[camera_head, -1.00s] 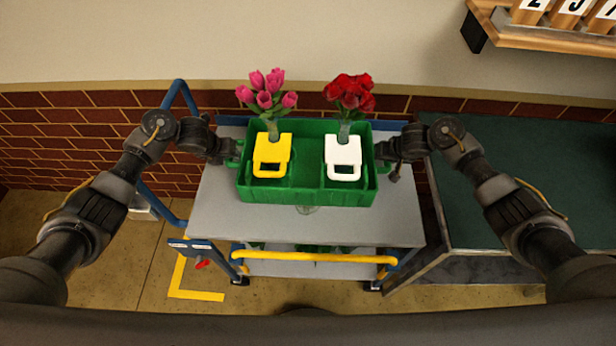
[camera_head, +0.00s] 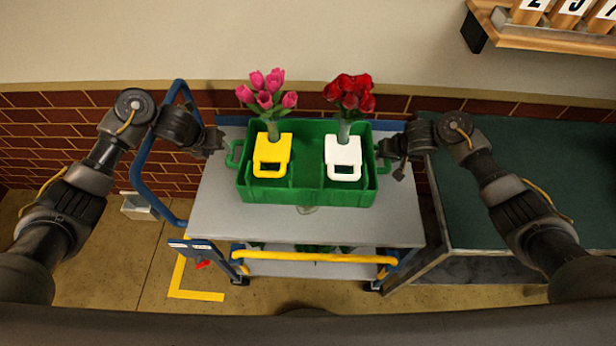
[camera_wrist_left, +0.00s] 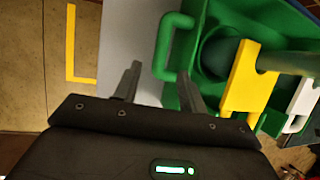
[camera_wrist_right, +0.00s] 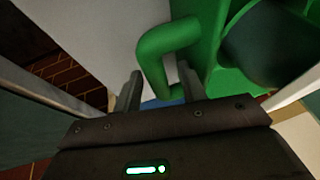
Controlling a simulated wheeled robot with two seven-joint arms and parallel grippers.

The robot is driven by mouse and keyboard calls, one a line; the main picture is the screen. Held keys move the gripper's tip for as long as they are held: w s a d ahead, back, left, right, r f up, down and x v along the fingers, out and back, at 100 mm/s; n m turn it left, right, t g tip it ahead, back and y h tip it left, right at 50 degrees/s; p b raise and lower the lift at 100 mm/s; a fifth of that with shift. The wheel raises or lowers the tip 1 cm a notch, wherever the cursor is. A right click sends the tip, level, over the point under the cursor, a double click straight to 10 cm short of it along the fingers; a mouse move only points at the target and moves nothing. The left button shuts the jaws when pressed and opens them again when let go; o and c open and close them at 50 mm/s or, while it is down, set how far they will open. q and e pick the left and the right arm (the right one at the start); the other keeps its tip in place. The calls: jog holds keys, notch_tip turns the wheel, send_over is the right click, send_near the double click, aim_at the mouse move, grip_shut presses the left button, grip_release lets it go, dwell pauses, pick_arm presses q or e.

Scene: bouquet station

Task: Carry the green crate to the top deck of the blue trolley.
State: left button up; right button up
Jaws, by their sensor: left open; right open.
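The green crate (camera_head: 310,196) sits upright on the grey top deck (camera_head: 225,212) of the blue trolley (camera_head: 147,205). It holds pink tulips with a yellow tag (camera_head: 271,150) and red flowers with a white tag (camera_head: 343,152). My left gripper (camera_head: 222,146) is open, apart from the crate's left handle (camera_head: 234,154); in the left wrist view that handle (camera_wrist_left: 168,45) lies beyond the fingers. My right gripper (camera_head: 384,150) is open at the right handle; in the right wrist view the handle (camera_wrist_right: 165,40) is close to the fingertips. Contact there cannot be told.
A dark green table (camera_head: 520,190) stands close on the right of the trolley. A brick wall is behind, with a wooden number shelf (camera_head: 545,35) at upper right. A yellow rail (camera_head: 315,257) crosses the trolley front. Bare deck lies left of the crate.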

jog(key=v, duration=0.9)
jog(key=shift+d+r, duration=0.15)
jog(key=shift+s, duration=0.1)
